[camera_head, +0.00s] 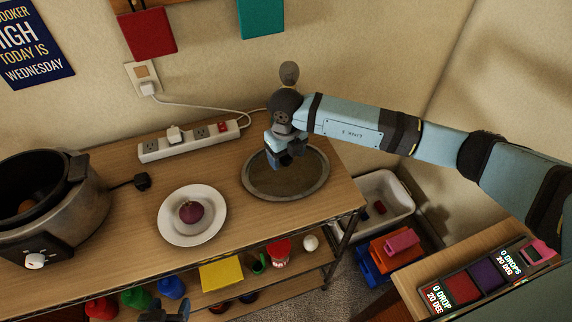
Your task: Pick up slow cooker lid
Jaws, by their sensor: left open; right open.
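The slow cooker lid (313,178), an oval dark glass disc with a pale metal rim, lies flat on the right end of the wooden table. My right gripper (285,160) points down over the lid's upper middle, open, with its arm coming in from the right. It hides that part of the lid, and I cannot tell whether its fingers touch the lid. The slow cooker (88,207) stands uncovered at the far left, with something brownish inside. My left gripper (170,313) shows only partly at the bottom edge, open, low and well away from the lid.
A white plate (170,232) with a purple onion-like item (191,212) sits between cooker and lid. A power strip (190,141) lies along the wall. A lower shelf holds coloured items. Right of the table are a white bin (405,200) and stacked crates (392,258).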

